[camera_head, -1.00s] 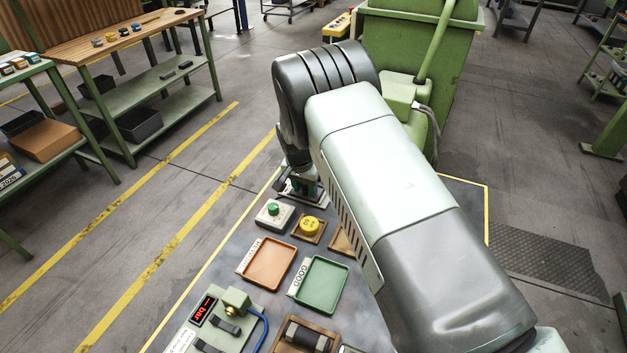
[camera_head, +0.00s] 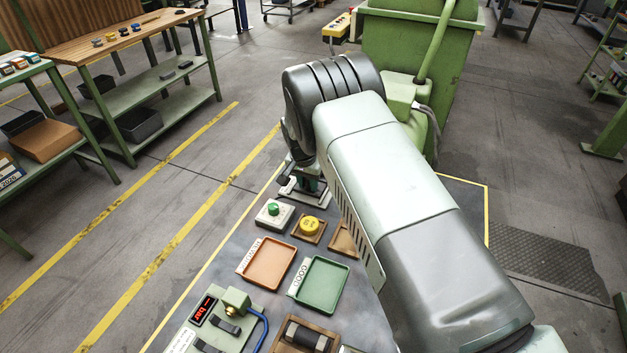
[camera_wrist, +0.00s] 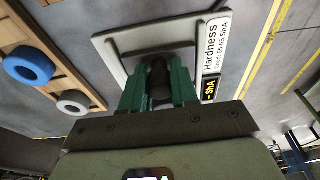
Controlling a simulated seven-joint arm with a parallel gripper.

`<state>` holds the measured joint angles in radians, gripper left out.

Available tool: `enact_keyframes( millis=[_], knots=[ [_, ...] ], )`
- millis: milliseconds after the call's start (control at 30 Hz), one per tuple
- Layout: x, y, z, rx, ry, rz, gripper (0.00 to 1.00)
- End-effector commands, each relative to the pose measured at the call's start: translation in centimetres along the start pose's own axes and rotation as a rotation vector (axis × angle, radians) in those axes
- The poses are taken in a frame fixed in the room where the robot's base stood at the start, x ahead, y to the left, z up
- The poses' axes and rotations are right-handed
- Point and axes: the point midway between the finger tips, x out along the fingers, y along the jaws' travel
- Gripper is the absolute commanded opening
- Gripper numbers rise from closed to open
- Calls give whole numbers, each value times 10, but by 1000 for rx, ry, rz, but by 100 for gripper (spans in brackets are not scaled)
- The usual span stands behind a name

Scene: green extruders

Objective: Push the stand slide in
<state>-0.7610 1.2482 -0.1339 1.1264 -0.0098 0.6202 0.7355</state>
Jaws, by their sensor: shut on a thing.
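The hardness stand shows in the wrist view as a pale base plate (camera_wrist: 112,43) with a white "Hardness" label (camera_wrist: 216,42) and a small dark display with yellow characters. In the head view part of its pale base (camera_head: 290,193) shows at the far end of the bench, mostly hidden by my arm. My gripper (camera_wrist: 160,75) is above the plate with its green fingers closed around a dark rounded piece (camera_wrist: 159,72), seemingly the stand's slide. How far in the slide stands is hidden by the fingers.
In the wrist view a wooden rack with a blue ring (camera_wrist: 29,67) and a grey ring (camera_wrist: 73,103) lies left of the stand.

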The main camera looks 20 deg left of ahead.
Motion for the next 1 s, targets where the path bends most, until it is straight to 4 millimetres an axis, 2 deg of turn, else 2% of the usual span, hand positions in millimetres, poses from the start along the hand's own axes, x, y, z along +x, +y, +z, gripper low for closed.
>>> enact_keyframes(
  millis=[1000],
  knots=[
    [14,0,-61,1,1,0,11]
  ],
)
